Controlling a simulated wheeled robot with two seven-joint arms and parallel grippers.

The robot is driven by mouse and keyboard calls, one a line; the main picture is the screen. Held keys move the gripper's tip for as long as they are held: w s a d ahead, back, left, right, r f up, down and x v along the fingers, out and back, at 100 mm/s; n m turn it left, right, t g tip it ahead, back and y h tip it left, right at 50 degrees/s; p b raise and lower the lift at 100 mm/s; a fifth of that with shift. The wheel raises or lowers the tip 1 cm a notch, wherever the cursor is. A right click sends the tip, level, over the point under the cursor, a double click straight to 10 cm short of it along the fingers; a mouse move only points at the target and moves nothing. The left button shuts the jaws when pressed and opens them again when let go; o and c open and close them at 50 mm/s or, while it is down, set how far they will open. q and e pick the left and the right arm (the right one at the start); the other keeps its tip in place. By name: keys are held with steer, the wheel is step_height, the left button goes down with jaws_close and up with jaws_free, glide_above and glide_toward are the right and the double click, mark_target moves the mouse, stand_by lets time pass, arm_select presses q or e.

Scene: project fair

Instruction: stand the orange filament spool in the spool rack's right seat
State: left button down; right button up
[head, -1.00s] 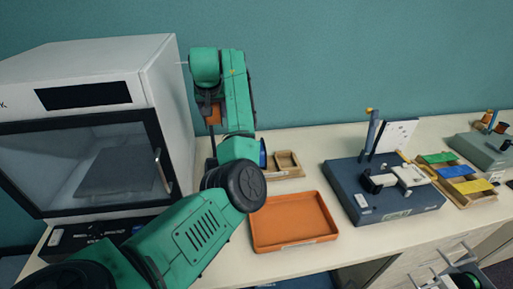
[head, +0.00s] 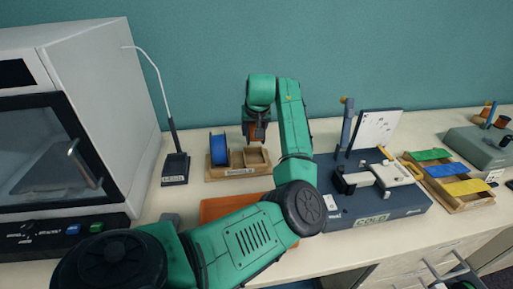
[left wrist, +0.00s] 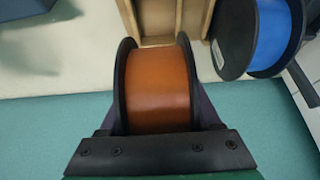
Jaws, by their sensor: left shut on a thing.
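My left gripper (head: 256,138) is shut on the orange filament spool (left wrist: 158,90), with the spool's black flanges upright between the fingers. The rack's right seat (head: 257,157) looks empty. My right gripper is not in view.
A blue spool (head: 219,149) stands in the rack's left seat. A lamp (head: 174,168) stands left of the rack. An orange tray (head: 222,208) lies in front, partly behind my left arm. A dark blue device (head: 375,205) stands to the right.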

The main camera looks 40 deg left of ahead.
mark_target(254, 126)
arm_select(q)
step_height(254, 126, down, 7)
steer(key=shift+f+p, duration=0.2)
steer(key=shift+p, duration=0.3)
steer(key=shift+w+f, duration=0.1)
steer(key=shift+f, duration=0.05)
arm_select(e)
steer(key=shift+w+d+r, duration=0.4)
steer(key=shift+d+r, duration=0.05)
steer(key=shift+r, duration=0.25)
arm_select(q)
steer(key=shift+f, duration=0.1)
steer(key=shift+c, duration=0.4)
jaws_free()
steer(key=b+v, duration=0.2)
steer(key=v, duration=1)
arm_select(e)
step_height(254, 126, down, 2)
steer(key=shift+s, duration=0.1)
